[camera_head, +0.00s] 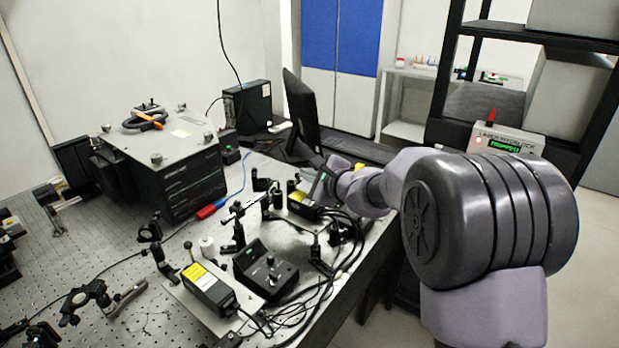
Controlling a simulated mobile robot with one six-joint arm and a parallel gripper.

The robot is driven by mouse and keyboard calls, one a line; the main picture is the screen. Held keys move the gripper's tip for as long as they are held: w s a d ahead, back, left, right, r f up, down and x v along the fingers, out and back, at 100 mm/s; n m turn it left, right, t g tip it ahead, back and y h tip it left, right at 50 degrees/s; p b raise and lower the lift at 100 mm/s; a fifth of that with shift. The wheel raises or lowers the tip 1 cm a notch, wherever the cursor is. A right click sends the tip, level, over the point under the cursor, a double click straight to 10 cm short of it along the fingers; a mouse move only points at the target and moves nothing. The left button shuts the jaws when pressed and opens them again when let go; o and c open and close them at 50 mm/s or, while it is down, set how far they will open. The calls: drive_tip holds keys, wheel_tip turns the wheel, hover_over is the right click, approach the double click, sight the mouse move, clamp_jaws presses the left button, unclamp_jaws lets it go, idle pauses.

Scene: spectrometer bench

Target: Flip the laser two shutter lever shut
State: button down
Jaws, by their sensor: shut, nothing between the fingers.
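Two black laser modules with yellow labels stand on the optical bench (75,250). The near laser module (208,288) sits on a pale plate at the front centre. The far laser module (300,205) sits further back, close to my gripper. I cannot read which of them is laser two. No shutter lever can be made out clearly; it is too small or hidden. My gripper (319,190) reaches in from the right, just above and beside the far laser module. It is shut and empty. Whether its tips touch anything there cannot be told.
A black control box (266,270) with a knob stands between the laser modules. Optics posts and loose cables crowd the bench's right edge. A large dark instrument (165,165) stands at the back left, a monitor (302,112) behind my gripper. A dark shelf (520,35) stands at right.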

drive_tip(key=shift+d, duration=0.15)
drive_tip(key=shift+d+f, duration=0.15)
drive_tip(key=shift+d, duration=0.15)
drive_tip(key=s+d, duration=0.6)
drive_tip(key=s, duration=0.2)
drive_tip(key=shift+s+d+r, duration=0.3)
drive_tip(key=shift+s+d, duration=0.1)
